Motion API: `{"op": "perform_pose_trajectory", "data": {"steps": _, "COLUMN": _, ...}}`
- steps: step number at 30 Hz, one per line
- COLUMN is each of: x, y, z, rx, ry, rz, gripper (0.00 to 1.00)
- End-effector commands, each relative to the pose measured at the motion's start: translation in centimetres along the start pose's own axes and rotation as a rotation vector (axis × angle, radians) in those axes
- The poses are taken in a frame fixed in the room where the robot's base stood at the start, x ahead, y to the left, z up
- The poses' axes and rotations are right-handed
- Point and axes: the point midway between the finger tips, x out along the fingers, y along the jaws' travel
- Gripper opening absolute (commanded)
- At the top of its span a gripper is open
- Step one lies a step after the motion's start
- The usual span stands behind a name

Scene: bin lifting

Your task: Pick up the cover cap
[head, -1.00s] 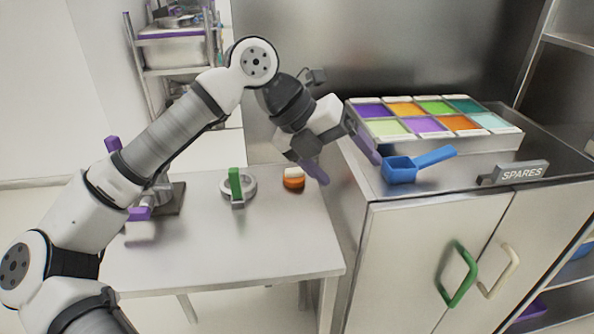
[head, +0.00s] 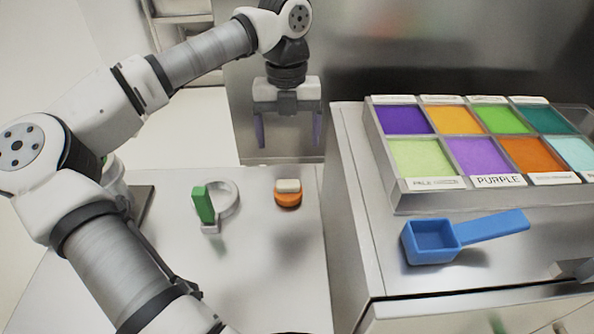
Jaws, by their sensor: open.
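A small round orange piece with a pale top (head: 288,194) sits on the grey side table, near the table's right side; it may be the cover cap, but nothing marks it as such. A pale ring-shaped part with an upright green tab (head: 205,205) lies to its left on the same table. My gripper (head: 288,143) points straight down with its two purple fingers spread apart and nothing between them. It appears above the orange piece in the picture, clear of it; the exact height and depth are hard to tell.
The side table (head: 270,285) has bare room at its front. A taller steel cabinet (head: 352,230) stands close to its right. On it are a blue scoop (head: 432,242) and a tray of coloured compartments (head: 412,198). A dark-based stand at the left is partly hidden by my arm.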

Motion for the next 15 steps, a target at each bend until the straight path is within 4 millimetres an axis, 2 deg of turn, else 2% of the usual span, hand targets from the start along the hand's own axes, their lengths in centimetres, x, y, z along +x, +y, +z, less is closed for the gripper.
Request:
{"op": "perform_pose_trajectory", "data": {"steps": 5, "x": 1.2, "y": 0.1, "z": 0.0, "rx": -0.003, "ry": 0.002, "rz": 0.003, "gripper": 0.82}}
{"op": "perform_pose_trajectory", "data": {"steps": 15, "x": 7.4, "y": 0.1, "z": 0.0, "rx": -0.001, "ry": 0.002, "rz": 0.0, "gripper": 0.82}}
